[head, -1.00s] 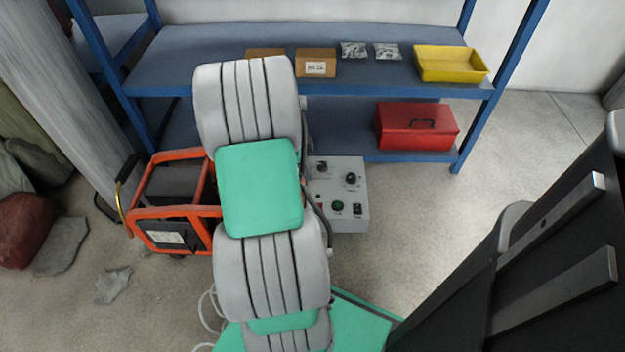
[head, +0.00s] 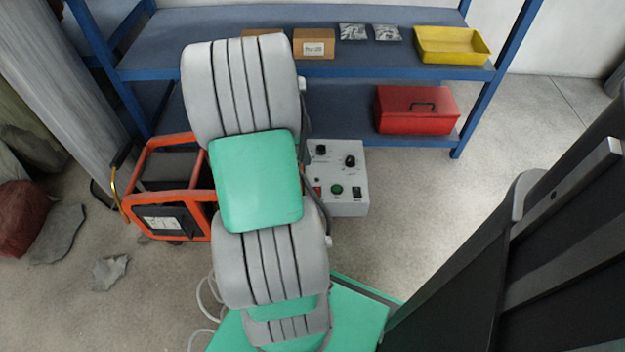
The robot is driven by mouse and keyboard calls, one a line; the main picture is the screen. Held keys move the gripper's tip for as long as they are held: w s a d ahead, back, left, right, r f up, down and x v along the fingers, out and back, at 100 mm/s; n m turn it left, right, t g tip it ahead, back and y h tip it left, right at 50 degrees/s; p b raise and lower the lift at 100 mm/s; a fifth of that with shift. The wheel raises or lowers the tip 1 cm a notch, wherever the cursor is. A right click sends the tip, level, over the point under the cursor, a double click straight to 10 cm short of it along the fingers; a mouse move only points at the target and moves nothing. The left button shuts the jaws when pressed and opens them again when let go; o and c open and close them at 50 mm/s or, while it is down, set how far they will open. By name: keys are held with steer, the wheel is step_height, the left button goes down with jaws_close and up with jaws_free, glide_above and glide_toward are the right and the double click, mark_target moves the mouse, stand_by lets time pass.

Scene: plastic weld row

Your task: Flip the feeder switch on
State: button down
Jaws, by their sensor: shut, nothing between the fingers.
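A grey control box (head: 352,207) sits on the floor in front of the shelf, just right of my arm. Its sloped face carries two black knobs, a green round button (head: 337,189), a red part (head: 318,191) at the left edge and a black rocker switch (head: 356,192) at the lower right. The labels are too small to read, so I cannot tell which one is the feeder switch or how it is set. My arm runs up the middle of the picture and covers the area left of the box. My gripper is hidden behind the arm.
An orange-framed machine (head: 134,203) stands left of my arm. The blue shelf (head: 215,20) behind holds cardboard boxes, small bags, a yellow tray (head: 445,60) and a red toolbox (head: 400,123). Rocks lie at the left. The floor right of the control box is clear.

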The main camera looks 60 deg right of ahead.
mark_target(318, 194)
steer(key=b+x, duration=0.1)
steer(key=x, duration=0.3)
steer(key=b+x, duration=0.2)
steer(key=x, duration=0.2)
steer(key=b+x, duration=0.2)
steer(key=x, duration=0.2)
steer(key=shift+w+a+f, duration=0.25)
steer(key=shift+f, duration=0.25)
steer(key=shift+a+f, duration=0.1)
steer(key=shift+f, duration=0.4)
steer(key=shift+s, duration=0.1)
